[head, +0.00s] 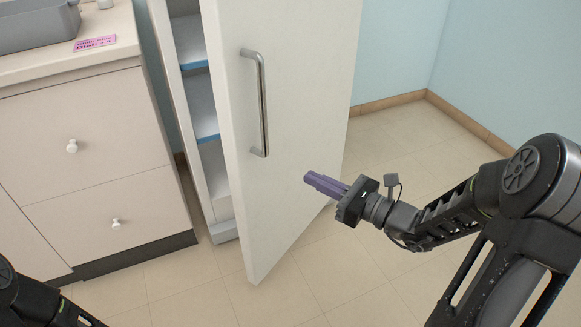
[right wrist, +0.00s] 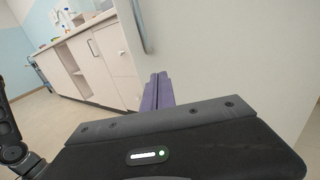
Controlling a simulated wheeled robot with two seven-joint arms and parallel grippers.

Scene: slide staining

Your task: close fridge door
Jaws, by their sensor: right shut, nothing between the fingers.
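The white fridge door (head: 290,120) stands open in the head view, swung out from the fridge toward me. Its metal bar handle (head: 262,105) is upright on the door's outer face. The open fridge (head: 205,130) shows white shelves with blue front edges to the left of the door. My right gripper (head: 309,180) is shut and empty, to the right of the handle and in front of the door's outer face. In the right wrist view its purple fingers (right wrist: 157,92) are together, with the door (right wrist: 220,60) close by. I cannot tell whether they touch it. My left gripper is out of view.
A cabinet with drawers (head: 85,150) stands left of the fridge. On its counter are a grey tray (head: 35,24) and a pink label (head: 95,43). The tiled floor (head: 400,140) right of the door is free, up to the blue walls. Part of my left arm shows at bottom left.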

